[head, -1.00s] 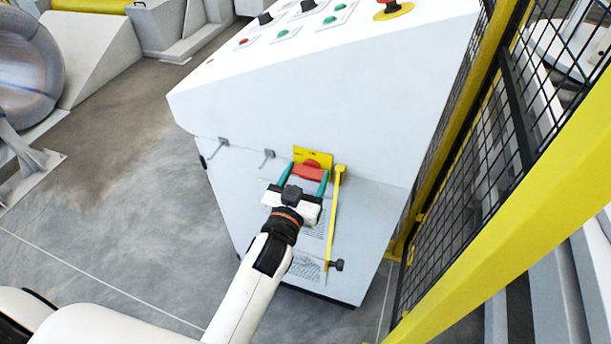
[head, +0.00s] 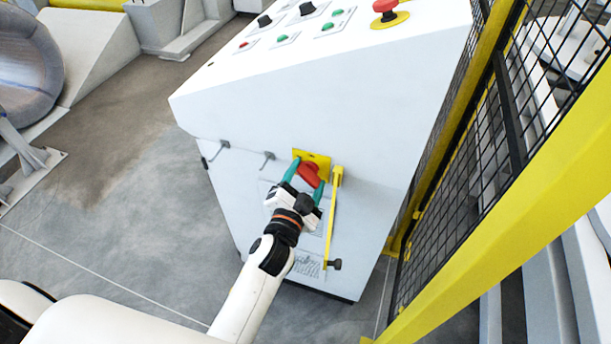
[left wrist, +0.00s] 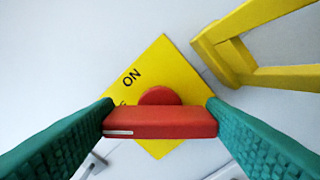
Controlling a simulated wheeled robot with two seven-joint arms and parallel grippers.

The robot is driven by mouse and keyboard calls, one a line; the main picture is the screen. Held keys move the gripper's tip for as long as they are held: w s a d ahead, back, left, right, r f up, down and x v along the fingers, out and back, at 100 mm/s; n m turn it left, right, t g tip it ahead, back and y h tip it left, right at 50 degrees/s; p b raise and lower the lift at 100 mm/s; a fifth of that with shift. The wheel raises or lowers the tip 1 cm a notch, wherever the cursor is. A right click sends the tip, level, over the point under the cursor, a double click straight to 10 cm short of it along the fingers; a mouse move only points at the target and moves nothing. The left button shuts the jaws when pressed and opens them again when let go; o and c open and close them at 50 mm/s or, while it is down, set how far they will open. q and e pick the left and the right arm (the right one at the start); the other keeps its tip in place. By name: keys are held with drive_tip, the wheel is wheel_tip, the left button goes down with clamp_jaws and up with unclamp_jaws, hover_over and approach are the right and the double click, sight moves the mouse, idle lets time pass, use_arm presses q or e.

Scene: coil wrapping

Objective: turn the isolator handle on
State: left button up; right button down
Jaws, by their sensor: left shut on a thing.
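The red isolator handle (head: 309,174) sits on a yellow plate (head: 323,160) on the front of the white cabinet. My left gripper (head: 305,180) is shut on the handle, with one teal finger on each side. In the left wrist view the red handle (left wrist: 160,122) lies level between the fingers, with a white mark at its left end. The yellow plate (left wrist: 166,62) appears tilted there, with "ON" readable at upper left; other lettering is partly hidden by the handle and finger. My right gripper is not in view.
A yellow hinged bar (head: 333,215) hangs just right of the handle; it is close to the right finger in the left wrist view (left wrist: 235,60). A yellow-framed mesh fence (head: 470,150) stands at right.

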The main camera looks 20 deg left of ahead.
use_arm(q)
drive_tip(key=m, duration=0.4)
drive_tip(key=shift+d+m, duration=0.1)
drive_tip(key=shift+m, duration=0.2)
drive_tip(key=shift+f+m, duration=0.15)
drive_tip(key=shift+m, duration=2.15)
drive_tip(key=o, duration=0.7)
drive_tip(key=s+b, duration=0.2)
drive_tip(key=s, duration=1)
drive_tip(key=shift+a+b, duration=0.2)
drive_tip(key=shift+b, duration=0.1)
